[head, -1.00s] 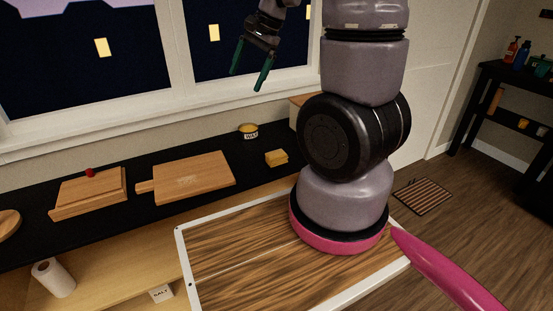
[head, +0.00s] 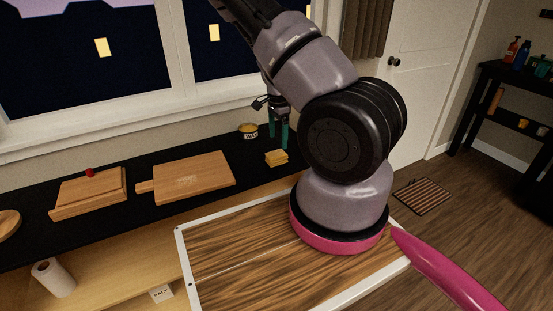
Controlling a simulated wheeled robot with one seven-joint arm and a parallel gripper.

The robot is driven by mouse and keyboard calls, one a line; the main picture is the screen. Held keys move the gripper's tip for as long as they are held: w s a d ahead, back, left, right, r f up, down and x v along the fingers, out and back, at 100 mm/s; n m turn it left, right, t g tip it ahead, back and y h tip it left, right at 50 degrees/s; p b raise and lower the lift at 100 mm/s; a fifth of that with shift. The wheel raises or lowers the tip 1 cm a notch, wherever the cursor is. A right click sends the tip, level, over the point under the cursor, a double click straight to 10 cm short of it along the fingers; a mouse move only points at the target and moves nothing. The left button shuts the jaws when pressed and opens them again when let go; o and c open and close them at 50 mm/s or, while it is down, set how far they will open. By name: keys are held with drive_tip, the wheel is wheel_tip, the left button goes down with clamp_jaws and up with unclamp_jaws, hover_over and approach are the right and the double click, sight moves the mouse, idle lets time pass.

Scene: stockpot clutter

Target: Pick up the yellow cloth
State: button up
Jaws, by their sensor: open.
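The yellow cloth (head: 277,158) looks like a small folded yellow block. It lies on the black counter, right of the cutting board and in front of the wax tin. My gripper (head: 279,145) points down with its two green fingers apart and empty. In the picture its fingertips are just above and behind the cloth. I cannot tell whether they touch it. My arm hides the counter to the right.
A round tin (head: 248,131) marked WAX stands close left of my gripper. A wooden cutting board (head: 194,178) lies further left.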

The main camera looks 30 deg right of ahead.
sight(276, 153)
drive_tip(key=f, duration=0.7)
drive_tip(key=shift+a+f, duration=0.25)
drive_tip(key=shift+f, duration=0.1)
drive_tip(key=shift+c, duration=0.3)
clamp_jaws()
wheel_tip(276, 153, up, 10)
drive_tip(key=shift+r, duration=0.1)
